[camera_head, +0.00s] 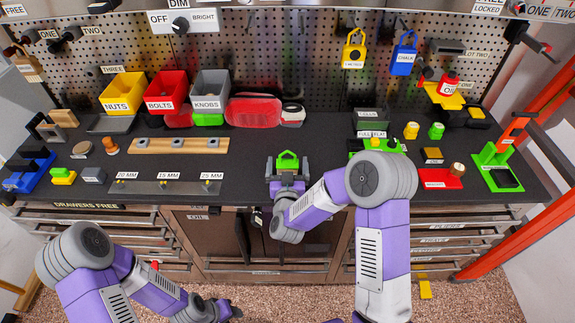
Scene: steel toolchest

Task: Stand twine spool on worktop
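No item is labelled as the twine spool. An orange-brown spool-like piece (111,146) stands on the left of the dark worktop (255,145), and a round tan disc (82,148) lies beside it; I cannot tell which is twine. My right gripper (287,170) is at the middle front of the worktop, fingers apart on either side of a small green object (288,159). I see gaps beside that object, so it does not look gripped. My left gripper (222,309) is low in front of the cabinet, below the worktop; its finger opening is unclear.
Yellow, red and grey bins (165,91) stand at the back left. A wooden rail (180,145) and a dark labelled strip (165,187) lie left of centre. A red block (438,180) and green stand (497,165) are on the right. Bare worktop lies left of my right gripper.

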